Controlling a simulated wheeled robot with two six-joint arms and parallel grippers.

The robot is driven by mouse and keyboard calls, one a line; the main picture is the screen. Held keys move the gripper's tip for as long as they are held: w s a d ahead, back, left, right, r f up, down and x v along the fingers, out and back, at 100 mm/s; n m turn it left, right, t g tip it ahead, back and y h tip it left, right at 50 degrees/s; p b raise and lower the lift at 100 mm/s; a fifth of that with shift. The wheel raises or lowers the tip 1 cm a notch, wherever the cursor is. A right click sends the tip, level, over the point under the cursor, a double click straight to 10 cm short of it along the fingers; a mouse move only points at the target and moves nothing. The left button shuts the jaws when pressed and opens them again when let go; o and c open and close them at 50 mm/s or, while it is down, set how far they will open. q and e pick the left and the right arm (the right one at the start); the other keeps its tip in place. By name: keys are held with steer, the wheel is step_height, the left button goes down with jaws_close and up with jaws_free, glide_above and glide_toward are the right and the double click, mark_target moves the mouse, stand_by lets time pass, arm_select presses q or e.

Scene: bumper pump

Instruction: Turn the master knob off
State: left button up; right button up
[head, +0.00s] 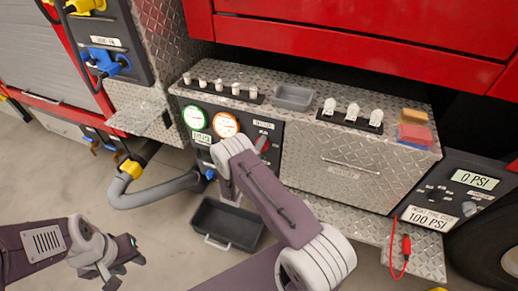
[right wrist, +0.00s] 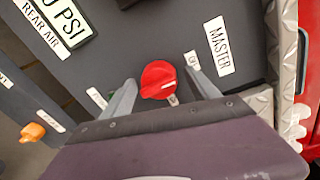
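The red master knob (right wrist: 160,80) sits on a dark panel in the right wrist view, beside a white MASTER label (right wrist: 218,46). A small pale mark shows at its lower edge. My right gripper (right wrist: 161,72) is open, one finger on each side of the knob, with a gap visible on both sides. In the head view the knob (head: 264,143) is partly covered by my right arm, right of two round gauges. My left gripper (head: 127,268) is open and empty at the lower left, far from the panel.
A grey hose (head: 155,193) curves out left of the panel. A dark open bin (head: 227,224) is on the floor below it. A metal ledge with white fittings and a grey tray (head: 293,97) is above. An orange knob (right wrist: 32,132) shows lower left in the wrist view.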

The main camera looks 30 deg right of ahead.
steer(key=v, duration=0.9)
steer(key=shift+p, duration=0.45)
